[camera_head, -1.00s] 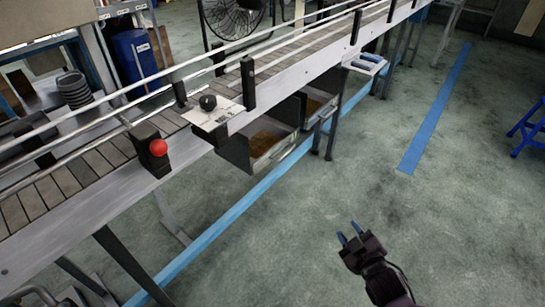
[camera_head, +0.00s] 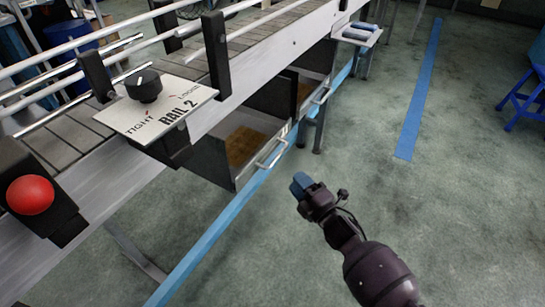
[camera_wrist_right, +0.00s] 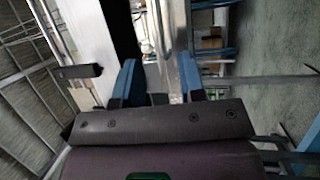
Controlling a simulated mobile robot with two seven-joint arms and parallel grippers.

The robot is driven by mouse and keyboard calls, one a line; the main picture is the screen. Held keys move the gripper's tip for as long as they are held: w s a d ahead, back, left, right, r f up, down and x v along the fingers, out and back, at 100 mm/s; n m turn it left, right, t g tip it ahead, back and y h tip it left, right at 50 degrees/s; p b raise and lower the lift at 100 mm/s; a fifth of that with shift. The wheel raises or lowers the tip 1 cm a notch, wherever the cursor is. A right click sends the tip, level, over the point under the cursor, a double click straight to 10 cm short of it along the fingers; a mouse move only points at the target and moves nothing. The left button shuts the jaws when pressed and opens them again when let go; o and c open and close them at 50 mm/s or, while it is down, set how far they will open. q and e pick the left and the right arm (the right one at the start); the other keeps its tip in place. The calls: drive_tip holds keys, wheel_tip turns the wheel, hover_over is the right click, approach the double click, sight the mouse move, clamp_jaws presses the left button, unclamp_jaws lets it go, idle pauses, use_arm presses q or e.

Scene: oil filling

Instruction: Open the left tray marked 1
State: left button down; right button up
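Two grey metal trays hang under the conveyor in the head view. The nearer tray (camera_head: 236,178) shows its brown inner floor and has a silver bar handle (camera_head: 272,154) on its front. The farther tray (camera_head: 313,104) is behind it and partly hidden. I cannot read a number on either tray. My right gripper (camera_head: 301,183) is to the right of the nearer tray's handle, apart from it in the picture. In the right wrist view its two blue fingers (camera_wrist_right: 159,85) stand apart with nothing gripped between them. My left gripper is out of view.
A conveyor with rails runs above the trays. It carries a RAIL 2 plate (camera_head: 160,112) with a black knob (camera_head: 143,85), and a red button (camera_head: 30,195). A small side shelf (camera_head: 358,36) and conveyor legs stand beyond.

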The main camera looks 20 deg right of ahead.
sight(277, 156)
drive_tip(key=shift+b+x, duration=0.9)
drive_tip(key=shift+x, duration=4.15)
drive_tip(key=shift+c, duration=0.5)
clamp_jaws()
